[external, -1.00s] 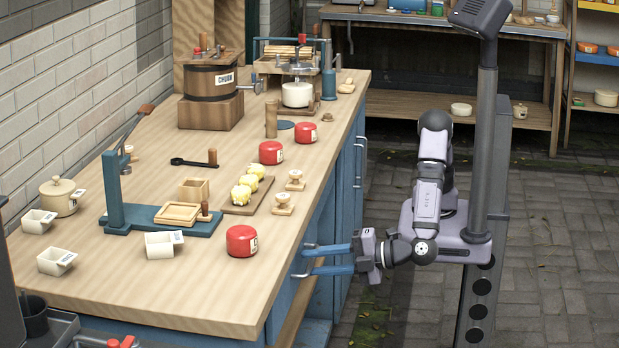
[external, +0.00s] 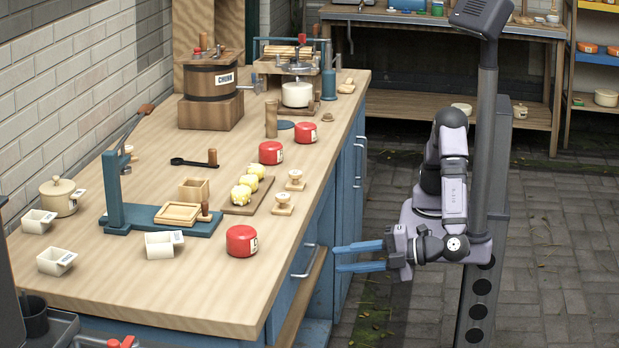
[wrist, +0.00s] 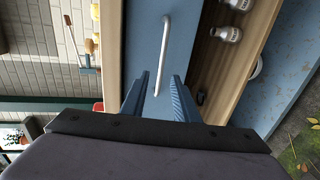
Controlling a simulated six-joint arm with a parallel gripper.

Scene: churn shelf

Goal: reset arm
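My gripper (external: 358,257) is at the right of the wooden counter (external: 130,293), in front of its blue cabinet side. Its two blue fingers are spread apart with nothing between them. In the wrist view the open fingers (wrist: 160,98) point toward a blue front with a metal bar handle (wrist: 162,55). The same handle shows in the external view (external: 304,262). My arm is folded beside its grey column.
Red tins (external: 241,241), butter pieces on a board (external: 240,209), a churn (external: 211,95) and white cups stand on the counter. Paved floor (external: 560,250) right of my arm is clear.

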